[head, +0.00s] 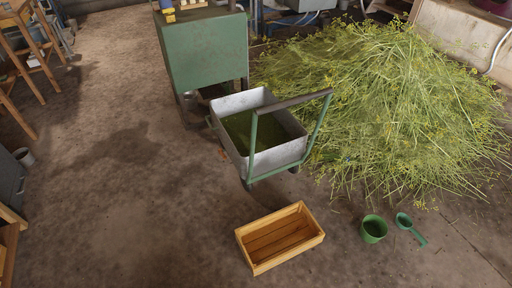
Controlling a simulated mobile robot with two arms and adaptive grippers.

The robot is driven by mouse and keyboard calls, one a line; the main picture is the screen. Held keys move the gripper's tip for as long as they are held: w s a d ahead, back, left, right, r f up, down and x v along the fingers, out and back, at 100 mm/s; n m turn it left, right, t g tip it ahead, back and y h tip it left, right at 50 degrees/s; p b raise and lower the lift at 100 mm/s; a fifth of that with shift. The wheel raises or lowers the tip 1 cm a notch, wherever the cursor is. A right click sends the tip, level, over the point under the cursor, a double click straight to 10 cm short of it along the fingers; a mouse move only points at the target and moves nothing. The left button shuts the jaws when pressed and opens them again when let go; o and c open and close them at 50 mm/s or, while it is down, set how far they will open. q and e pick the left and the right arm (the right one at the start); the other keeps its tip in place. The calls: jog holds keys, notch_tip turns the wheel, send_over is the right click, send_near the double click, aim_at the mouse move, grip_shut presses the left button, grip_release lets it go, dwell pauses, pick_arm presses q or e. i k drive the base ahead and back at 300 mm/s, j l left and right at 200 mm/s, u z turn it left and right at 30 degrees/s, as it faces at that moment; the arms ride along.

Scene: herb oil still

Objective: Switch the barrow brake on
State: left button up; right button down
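The barrow (288,153) stands on the floor near the middle of the head view. It has a pale metal tub with dark green contents, a green frame and a push handle (291,101) with a dark bar on the near side. Small dark wheels show under it. A small orange-red spot (223,154) shows at its left side, too small to tell whether it is the brake. Neither of my grippers is in view.
A large heap of cut green herb (400,110) lies right of the barrow, close to it. A green metal cabinet (205,50) stands behind. An empty wooden crate (306,238), a green bucket (373,229) and a green scoop (411,228) lie in front. Floor at left is clear.

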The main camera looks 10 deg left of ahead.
aim_at(220, 151)
jog(key=i+j+z, duration=0.4)
jog(key=j, duration=0.25)
jog(key=i+j+z, duration=0.2)
jog(key=j+z, duration=0.2)
jog(key=j, duration=0.25)
jog(key=i+j+z, duration=0.2)
jog(key=j, duration=0.2)
jog(key=i+j, duration=0.15)
jog(key=j, duration=0.8)
jog(key=i+j+z, duration=0.15)
jog(key=j, duration=1.8)
jog(key=i+j+z, duration=0.1)
jog(key=j, duration=0.9)
jog(key=i, duration=0.05)
